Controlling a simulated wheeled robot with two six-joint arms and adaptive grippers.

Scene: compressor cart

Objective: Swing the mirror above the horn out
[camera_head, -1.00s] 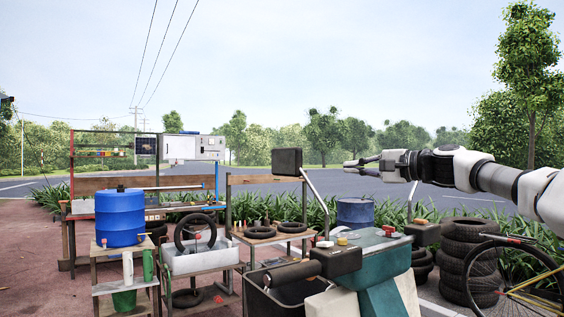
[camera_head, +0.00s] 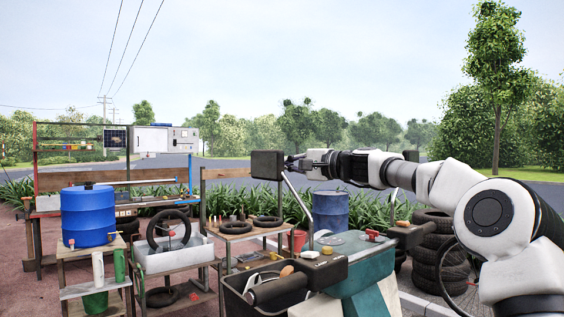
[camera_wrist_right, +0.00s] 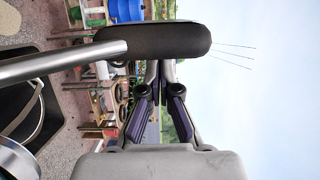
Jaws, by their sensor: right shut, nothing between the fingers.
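The mirror (camera_head: 267,164) is a dark rounded block on a bent silver stalk, above the front of the cart in the head view. In the right wrist view the mirror (camera_wrist_right: 155,40) lies across the top of my fingers and hides their tips. My right gripper (camera_head: 291,162) is shut and empty, with its tips at the mirror's right edge; I cannot tell whether they touch. My left gripper is out of view.
The teal cart top (camera_head: 357,247) stands below my right arm. A second dark box with an orange knob (camera_head: 403,224) is at its far right. A blue drum (camera_head: 330,211), stacked tyres (camera_head: 432,265) and wooden stands are beyond. The air above the cart is mostly free.

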